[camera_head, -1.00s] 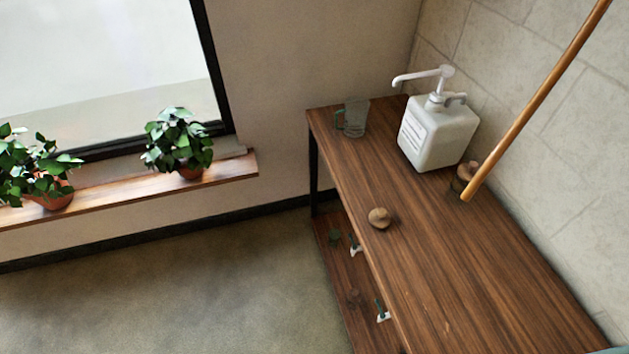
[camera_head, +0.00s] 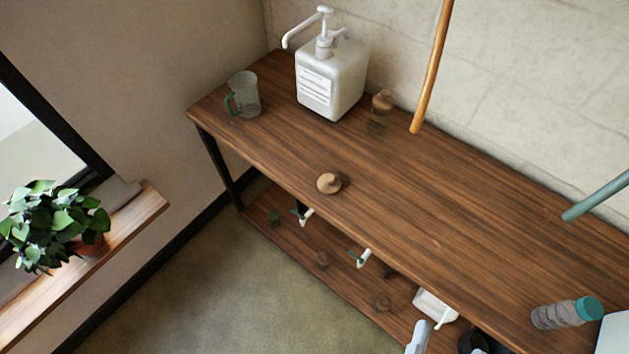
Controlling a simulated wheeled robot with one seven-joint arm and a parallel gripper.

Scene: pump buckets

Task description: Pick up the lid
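A small tan lid with a round knob (camera_head: 328,183) lies on the wooden tabletop, close to its front edge. It appears to be wood or cork. A small glass jar (camera_head: 378,117) with a similar tan top stands further back near the wall.
A white pump container (camera_head: 331,83) and a glass mug with a green handle (camera_head: 244,95) stand at the table's far left. A clear bottle with a teal cap (camera_head: 566,313) is at the right. Hanging poles (camera_head: 432,70) reach over the back. Tabletop (camera_head: 440,200) around the lid is clear.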

